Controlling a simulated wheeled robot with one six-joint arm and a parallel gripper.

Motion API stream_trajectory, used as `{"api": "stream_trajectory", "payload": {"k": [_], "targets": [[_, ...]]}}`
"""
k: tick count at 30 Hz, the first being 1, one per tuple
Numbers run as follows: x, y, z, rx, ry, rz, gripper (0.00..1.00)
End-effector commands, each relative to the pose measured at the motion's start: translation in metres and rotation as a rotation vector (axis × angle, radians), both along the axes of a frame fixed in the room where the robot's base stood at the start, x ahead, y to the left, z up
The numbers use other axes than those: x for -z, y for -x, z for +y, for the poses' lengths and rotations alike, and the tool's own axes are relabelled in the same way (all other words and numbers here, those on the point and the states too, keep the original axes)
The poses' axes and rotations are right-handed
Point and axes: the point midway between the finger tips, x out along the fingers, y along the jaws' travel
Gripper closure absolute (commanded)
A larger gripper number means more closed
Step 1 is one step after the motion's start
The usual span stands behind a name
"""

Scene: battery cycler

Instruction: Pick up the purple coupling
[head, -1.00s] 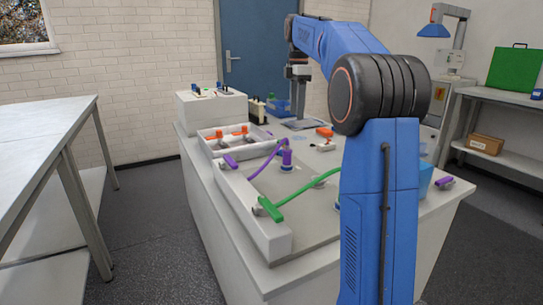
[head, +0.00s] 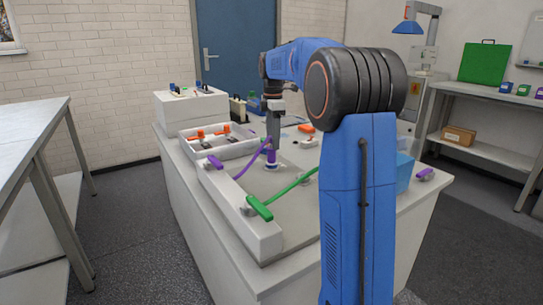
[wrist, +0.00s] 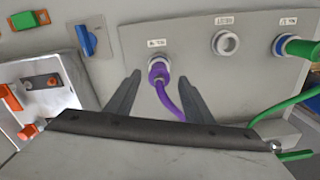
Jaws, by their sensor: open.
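The purple coupling (head: 271,157) stands upright on a port of the grey panel (wrist: 255,45), with a purple hose (wrist: 172,103) running from it. In the wrist view the coupling (wrist: 158,70) shows between and beyond the two dark fingertips of my gripper (wrist: 160,73). My gripper is open, one finger on either side of it in the picture. In the head view my gripper (head: 272,138) is directly above the coupling, pointing down. I cannot tell whether the fingers reach down around it or touch it.
An empty white port (wrist: 225,43) sits to the right of the coupling, then a green coupling (wrist: 292,46) with a green hose (head: 292,188). A white tray with orange-handled parts (head: 218,137) is left of my gripper. A low white wall (head: 230,208) edges the panel.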

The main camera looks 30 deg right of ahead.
Motion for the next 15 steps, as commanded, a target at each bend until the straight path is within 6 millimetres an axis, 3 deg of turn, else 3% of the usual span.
{"api": "stream_trajectory", "payload": {"k": [5,15], "targets": [[0.011,0.000,0.001,0.000,0.000,0.002,0.53],[0.051,-0.002,0.004,0.000,0.000,0.001,0.53]]}}
